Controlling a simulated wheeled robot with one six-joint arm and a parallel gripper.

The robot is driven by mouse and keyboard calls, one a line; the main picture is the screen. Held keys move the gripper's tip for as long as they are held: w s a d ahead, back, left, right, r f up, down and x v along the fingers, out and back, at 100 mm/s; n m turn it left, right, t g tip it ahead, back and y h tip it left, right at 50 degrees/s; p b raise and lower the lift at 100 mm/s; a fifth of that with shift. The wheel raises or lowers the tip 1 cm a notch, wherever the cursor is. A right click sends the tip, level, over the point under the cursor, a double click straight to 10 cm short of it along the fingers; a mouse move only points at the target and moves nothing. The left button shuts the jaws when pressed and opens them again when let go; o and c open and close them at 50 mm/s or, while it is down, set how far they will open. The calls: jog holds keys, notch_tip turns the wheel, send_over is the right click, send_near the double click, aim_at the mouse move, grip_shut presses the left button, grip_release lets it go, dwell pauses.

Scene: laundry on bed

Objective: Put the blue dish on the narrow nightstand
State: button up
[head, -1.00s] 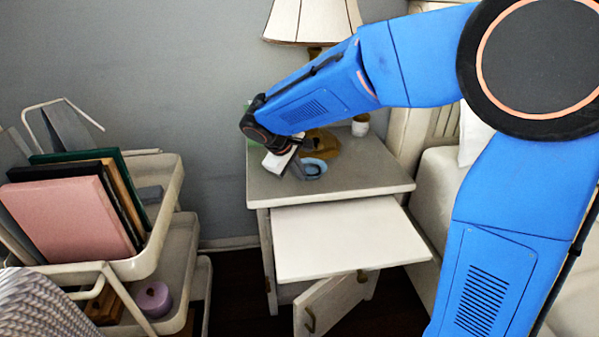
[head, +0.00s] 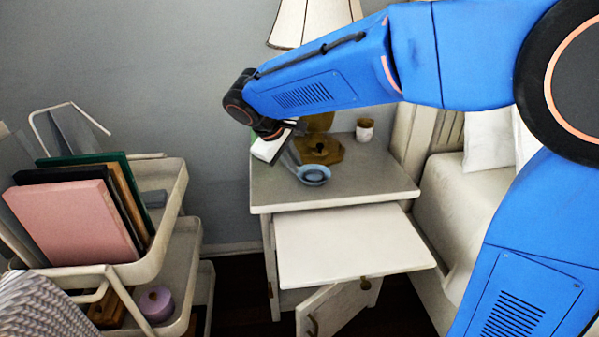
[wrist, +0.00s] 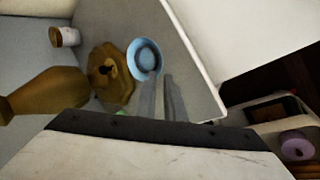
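The brown lamp base (head: 325,150) stands right behind the dish, with a small white-and-brown pot (head: 364,130) to its right. The nightstand's drawer (head: 345,245) and door (head: 335,309) stand open. A cart with books (head: 165,235) is left; the bed (head: 455,195) is right.

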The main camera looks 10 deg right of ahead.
jog(key=shift+v, duration=1.75)
jog(key=s+d+f+m+y, duration=0.35)
jog(key=s+d+m, duration=0.25)
jog(key=s+d, duration=1.4)
jog(key=s+d+f+m+y, duration=0.1)
jog(key=s+f+m, duration=0.2)
jog(key=s+f, duration=0.2)
jog(key=s, duration=0.3)
jog(key=shift+s+d, duration=0.25)
jog(key=shift+d, duration=0.05)
jog(key=shift+r, duration=0.1)
jog(key=shift+c, duration=0.3)
